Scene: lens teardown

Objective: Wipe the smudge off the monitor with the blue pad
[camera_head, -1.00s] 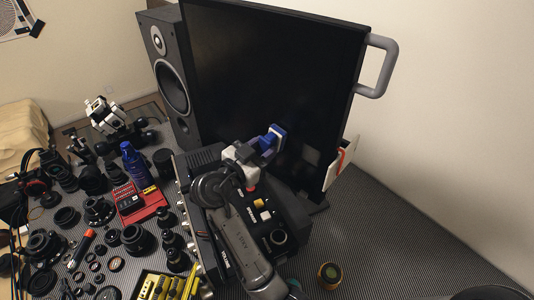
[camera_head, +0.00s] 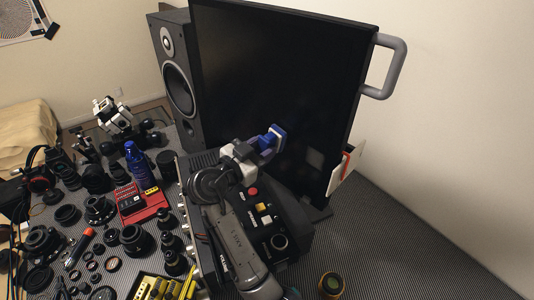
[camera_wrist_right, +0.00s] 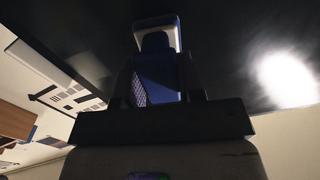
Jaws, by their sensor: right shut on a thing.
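The black monitor (camera_head: 285,75) stands upright at the back centre, its dark screen facing me. My right gripper (camera_head: 262,149) is shut on the blue pad (camera_head: 273,138), in front of the lower middle of the screen. In the right wrist view the blue pad (camera_wrist_right: 158,75) has a pale far edge and sits between the fingers, close to the dark screen (camera_wrist_right: 225,45). I cannot tell whether it touches. A faint grey patch (camera_head: 315,158) shows low on the screen, right of the pad; whether it is the smudge or a reflection is unclear. My left gripper is out of view.
A dark control box (camera_head: 270,220) with buttons lies under my right arm. A speaker (camera_head: 178,80) stands left of the monitor, a grey handle (camera_head: 398,65) juts from its right side. Lens parts, a blue bottle (camera_head: 136,162) and a red case (camera_head: 142,207) crowd the left; the right tabletop is mostly clear.

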